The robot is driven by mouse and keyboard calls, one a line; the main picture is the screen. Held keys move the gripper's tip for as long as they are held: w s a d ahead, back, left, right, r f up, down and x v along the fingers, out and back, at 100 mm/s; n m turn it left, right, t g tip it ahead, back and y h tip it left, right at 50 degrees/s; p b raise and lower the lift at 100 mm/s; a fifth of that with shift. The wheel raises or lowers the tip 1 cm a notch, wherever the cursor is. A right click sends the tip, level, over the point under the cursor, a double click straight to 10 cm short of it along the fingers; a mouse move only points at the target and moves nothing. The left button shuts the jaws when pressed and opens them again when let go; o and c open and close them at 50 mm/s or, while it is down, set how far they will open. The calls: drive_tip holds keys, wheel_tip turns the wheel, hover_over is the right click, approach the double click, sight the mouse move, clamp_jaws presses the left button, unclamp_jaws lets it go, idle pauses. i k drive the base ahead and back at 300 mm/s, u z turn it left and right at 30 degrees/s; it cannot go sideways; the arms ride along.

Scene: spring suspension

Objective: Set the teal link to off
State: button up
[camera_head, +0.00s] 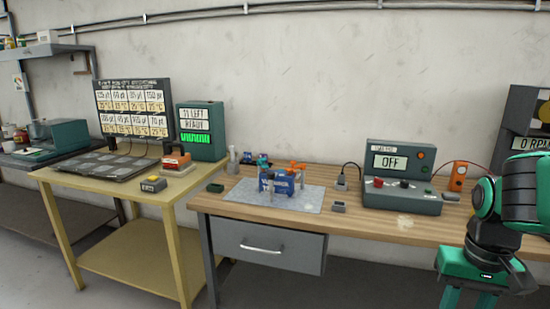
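No part is plainly marked as the teal link, and I cannot tell which thing it is. A teal-grey control box (402,178) stands on the wooden bench, its screen reading OFF, with red and dark knobs on its lower front. A blue device with orange parts (281,184) sits on a grey mat (239,192). My gripper (467,298) hangs at the lower right in front of the bench, away from these things. Its fingers are apart and look empty; the tips are cut off.
The wooden bench (365,221) has a drawer (268,244). An orange handheld meter (458,176) stands right of the control box. The bench's front right is mostly clear.

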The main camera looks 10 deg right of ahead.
sight(260, 162)
drive_tip(key=z, duration=0.3)
drive_tip(key=i, duration=1.55)
drive_tip(key=u, duration=0.6)
